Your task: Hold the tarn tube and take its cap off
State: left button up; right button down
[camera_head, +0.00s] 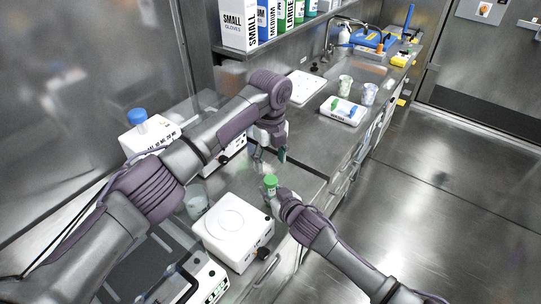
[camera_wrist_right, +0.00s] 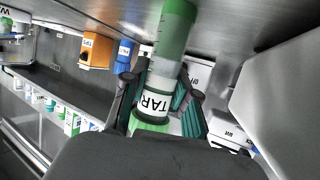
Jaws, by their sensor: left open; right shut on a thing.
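The tarn tube, with its green cap (camera_head: 270,181), stands roughly upright in my right gripper (camera_head: 274,191) above the front edge of the counter. In the right wrist view the clear tube (camera_wrist_right: 162,72) carries a white label reading "TAR", with green at both ends. My right gripper (camera_wrist_right: 155,105) is shut on the tube, one finger on each side. My left gripper (camera_head: 269,157) is open and points down, a little above and behind the cap, apart from it. My right gripper hides much of the tube in the head view.
A white box-shaped device (camera_head: 235,229) with a round top stands left of the tube, with a clear beaker (camera_head: 196,204) behind it. A blue-capped bottle (camera_head: 137,120) is farther left. A white tray (camera_head: 343,111) and cups (camera_head: 369,93) stand farther back. Free floor lies at right.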

aim_at(270, 180)
pick_arm(q)
notch_tip(270, 180, down, 7)
jog(key=shift+r, duration=0.1)
dwell(0.3)
